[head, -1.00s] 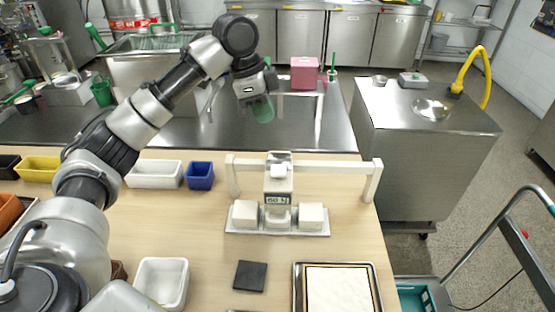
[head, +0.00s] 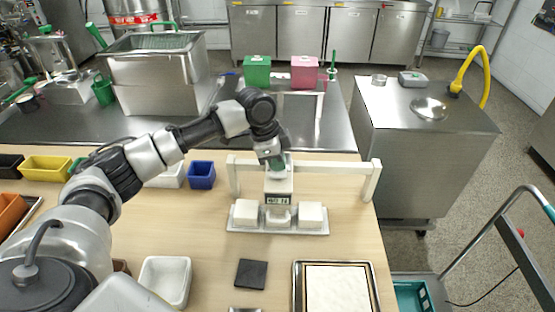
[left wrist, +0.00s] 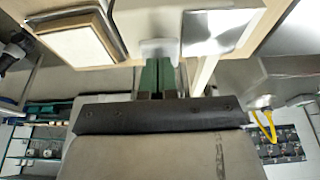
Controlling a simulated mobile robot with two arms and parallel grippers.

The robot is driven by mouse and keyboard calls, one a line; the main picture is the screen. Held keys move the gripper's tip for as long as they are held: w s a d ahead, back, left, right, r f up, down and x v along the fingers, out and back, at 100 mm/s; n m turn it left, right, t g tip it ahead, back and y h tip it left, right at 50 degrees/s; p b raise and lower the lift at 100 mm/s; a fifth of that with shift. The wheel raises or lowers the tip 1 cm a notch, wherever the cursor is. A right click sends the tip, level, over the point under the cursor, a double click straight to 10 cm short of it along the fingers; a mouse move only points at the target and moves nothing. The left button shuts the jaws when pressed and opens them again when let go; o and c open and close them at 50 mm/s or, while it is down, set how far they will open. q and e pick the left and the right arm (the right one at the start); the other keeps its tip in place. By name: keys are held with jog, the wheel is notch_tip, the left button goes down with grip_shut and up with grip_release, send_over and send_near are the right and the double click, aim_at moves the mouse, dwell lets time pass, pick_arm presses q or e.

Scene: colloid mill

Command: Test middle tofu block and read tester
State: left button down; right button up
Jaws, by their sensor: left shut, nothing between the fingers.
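The tester (head: 278,186) stands under a pale bridge frame (head: 328,165) on the wooden table, with a small display (head: 277,200) too small to read surely. The left tofu block (head: 245,212), middle tofu block (head: 279,217) and right tofu block (head: 311,214) sit on a light plate (head: 300,230). The middle block is below the tester and partly hidden by it. My left gripper (head: 276,164) is shut and empty, pointing down at the tester's top; contact is unclear. Its green fingers (left wrist: 158,77) show in the left wrist view, close to a white part (left wrist: 160,49). My right gripper is not in view.
A metal tray (head: 377,293) with a white slab lies at front right, a dark square pad (head: 250,274) left of it. A white bin (head: 165,280) and a blue bin (head: 201,175) stand on the left. Bare table lies between pad and tester.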

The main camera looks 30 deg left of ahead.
pick_arm(q)
jog(key=shift+f, duration=0.1)
jog(key=shift+f+p, duration=0.45)
jog(key=shift+f, duration=0.35)
jog(key=shift+s+f, duration=0.15)
jog(key=shift+f, duration=0.15)
jog(key=shift+d, duration=0.1)
notch_tip(320, 180, up, 5)
jog(key=p, duration=0.5)
jog(key=shift+f, duration=0.1)
jog(key=shift+a+r, duration=0.2)
jog(key=shift+r, duration=0.1)
jog(key=w+b+v, duration=0.1)
jog(key=b+v, duration=0.1)
jog(key=v, duration=0.7)
jog(key=shift+s+r, duration=0.2)
jog(key=shift+s, duration=0.2)
